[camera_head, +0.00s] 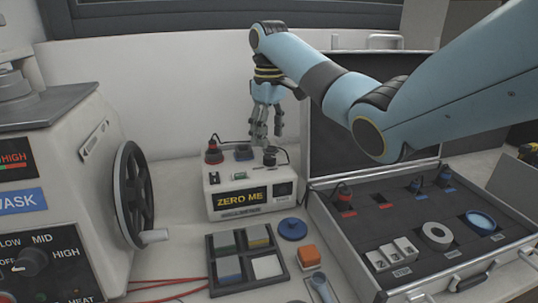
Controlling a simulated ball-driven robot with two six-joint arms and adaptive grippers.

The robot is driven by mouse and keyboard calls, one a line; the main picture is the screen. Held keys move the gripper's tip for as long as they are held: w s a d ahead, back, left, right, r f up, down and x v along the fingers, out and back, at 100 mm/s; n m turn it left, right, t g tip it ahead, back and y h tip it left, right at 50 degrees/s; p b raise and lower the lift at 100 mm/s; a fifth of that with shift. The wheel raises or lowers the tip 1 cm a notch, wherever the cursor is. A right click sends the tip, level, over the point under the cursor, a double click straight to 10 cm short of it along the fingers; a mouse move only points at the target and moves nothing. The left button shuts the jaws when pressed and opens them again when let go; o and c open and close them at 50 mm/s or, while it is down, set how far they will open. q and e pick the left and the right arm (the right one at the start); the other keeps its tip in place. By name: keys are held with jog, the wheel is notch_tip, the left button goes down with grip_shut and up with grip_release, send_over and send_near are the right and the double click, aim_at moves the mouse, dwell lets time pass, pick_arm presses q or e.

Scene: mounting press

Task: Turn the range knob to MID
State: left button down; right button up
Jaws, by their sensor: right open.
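The range knob (33,262) is a dark round knob on the front panel of the grey press (62,215), at the lower left of the head view. Labels LOW, MID, HIGH and OFF stand around it. I cannot tell for certain which label its pointer faces. My right gripper (267,132) hangs fingers down above the back of the white ZERO ME box, well to the right of and away from the knob. It is open, and I see nothing between its fingers. My left gripper is not in view.
A black handwheel (136,195) with a white handle juts from the press's right side. The white ZERO ME box (240,190) stands mid-bench. A tray of blocks (216,280), a blue lid (292,228) and an orange block (308,256) lie in front. An open case (345,245) stands right.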

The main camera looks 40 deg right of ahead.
aim_at(270, 156)
notch_tip(270, 156, down, 6)
jog(key=shift+f, duration=0.15)
grip_shut()
jog(key=shift+r+m+p, duration=0.2)
jog(key=shift+m+p, duration=0.2)
jog(key=shift+p, duration=0.3)
jog(key=m+p, duration=0.4)
jog(key=p, duration=0.1)
jog(key=shift+r+m+p, duration=0.1)
jog(key=shift+m+p, duration=0.2)
jog(key=shift+p, duration=0.05)
jog(key=m+p, duration=0.2)
jog(key=m, duration=0.1)
jog(key=shift+d, duration=0.1)
jog(key=shift+m+p, duration=0.85)
jog(key=shift+m, duration=0.85)
jog(key=shift+f, duration=0.2)
